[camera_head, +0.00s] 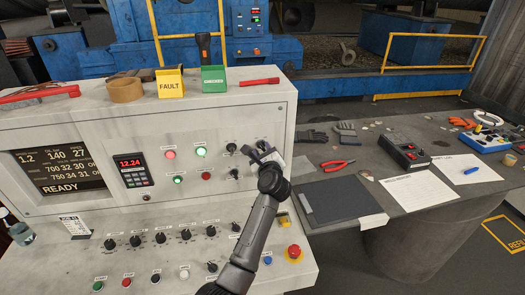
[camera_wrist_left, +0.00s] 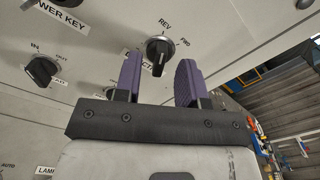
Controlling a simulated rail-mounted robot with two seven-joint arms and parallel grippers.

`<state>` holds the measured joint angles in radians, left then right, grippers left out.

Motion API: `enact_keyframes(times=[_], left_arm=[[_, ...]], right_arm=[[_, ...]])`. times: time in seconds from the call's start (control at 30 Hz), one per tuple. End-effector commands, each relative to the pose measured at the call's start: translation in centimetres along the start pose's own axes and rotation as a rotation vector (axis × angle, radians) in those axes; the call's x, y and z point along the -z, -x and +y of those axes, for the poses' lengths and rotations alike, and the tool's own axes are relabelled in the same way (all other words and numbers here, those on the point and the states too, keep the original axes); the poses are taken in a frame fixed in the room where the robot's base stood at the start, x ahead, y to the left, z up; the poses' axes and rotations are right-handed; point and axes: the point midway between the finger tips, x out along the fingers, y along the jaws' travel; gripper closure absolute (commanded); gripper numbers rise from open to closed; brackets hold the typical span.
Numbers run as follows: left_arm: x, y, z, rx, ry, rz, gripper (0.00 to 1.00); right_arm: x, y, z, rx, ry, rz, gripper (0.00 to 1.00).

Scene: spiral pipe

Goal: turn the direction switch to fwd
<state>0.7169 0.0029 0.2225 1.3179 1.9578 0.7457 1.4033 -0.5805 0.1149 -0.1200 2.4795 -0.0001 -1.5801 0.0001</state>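The direction switch (camera_wrist_left: 159,52) is a black rotary knob on the pale panel. REV is printed above it and FWD to its upper right. Its grip bar stands roughly upright in the left wrist view, and I cannot tell for sure which label it points to. My left gripper (camera_wrist_left: 160,82) is open, with one purple finger pad on each side of the knob and gaps between. I cannot tell how deep the fingers reach. In the head view my left gripper (camera_head: 266,157) is at the console's upper right and hides much of the switch area. My right gripper is not in view.
Another black knob (camera_wrist_left: 40,70) sits left of the fingers. In the head view the console (camera_head: 60,125) carries several knobs, lit buttons and a red emergency button (camera_head: 293,252) low right. A bench (camera_head: 445,150) with tools and papers stands to the right.

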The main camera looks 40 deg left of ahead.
Motion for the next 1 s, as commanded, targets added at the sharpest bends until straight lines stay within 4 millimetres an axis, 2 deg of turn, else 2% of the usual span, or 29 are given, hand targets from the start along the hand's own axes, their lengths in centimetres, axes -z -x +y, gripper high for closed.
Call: enact_keyframes(times=[0.2,0.5,0.9,1.0], left_arm=[[-0.05,-1.06,0.01,0.000,0.001,0.000,0.63],[-0.04,-1.16,0.02,0.000,0.000,0.000,0.63],[-0.03,-1.14,0.01,0.000,0.000,0.000,1.00],[-0.03,-1.13,0.01,0.000,0.000,0.000,1.00]], right_arm=[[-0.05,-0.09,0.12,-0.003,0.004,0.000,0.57],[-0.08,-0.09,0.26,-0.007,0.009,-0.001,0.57],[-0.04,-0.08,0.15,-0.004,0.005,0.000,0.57],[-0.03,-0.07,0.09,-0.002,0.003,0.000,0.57]])
